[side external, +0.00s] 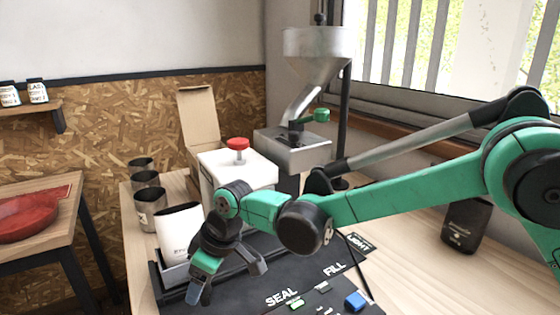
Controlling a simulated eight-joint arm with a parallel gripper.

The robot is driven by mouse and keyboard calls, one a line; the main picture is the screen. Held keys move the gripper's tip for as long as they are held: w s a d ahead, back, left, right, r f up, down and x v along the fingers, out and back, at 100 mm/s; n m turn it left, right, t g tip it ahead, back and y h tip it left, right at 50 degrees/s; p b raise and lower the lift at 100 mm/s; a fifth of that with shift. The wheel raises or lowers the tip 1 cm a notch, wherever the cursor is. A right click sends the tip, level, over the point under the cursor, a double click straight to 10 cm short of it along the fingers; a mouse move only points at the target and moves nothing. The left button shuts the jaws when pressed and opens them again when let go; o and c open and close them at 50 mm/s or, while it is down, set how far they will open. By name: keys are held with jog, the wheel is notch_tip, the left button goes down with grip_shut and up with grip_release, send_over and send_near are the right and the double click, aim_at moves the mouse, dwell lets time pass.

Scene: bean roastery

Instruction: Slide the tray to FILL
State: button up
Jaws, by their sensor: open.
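A grey tray (172,272) is at the left end of a dark board (240,300), partly hidden by my gripper. A white open-topped bag (181,229) stands upright in it. My gripper (226,281) is open, fingers pointing down, just in front and to the right of the tray and bag. I cannot tell whether a finger touches the tray. The FILL label (334,269) is on the board to the right, with the SEAL label (281,299) nearer the front. My arm hides the board behind the gripper.
A steel hopper (318,58) with a spout box (293,150) stands at the back. A white box with a red knob (238,144) is behind my wrist. Several dark cups (150,202) stand left.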

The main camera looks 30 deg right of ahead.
jog(key=shift+w+a+f, duration=0.1)
jog(key=shift+f, duration=0.4)
grip_shut()
dwell(1.1)
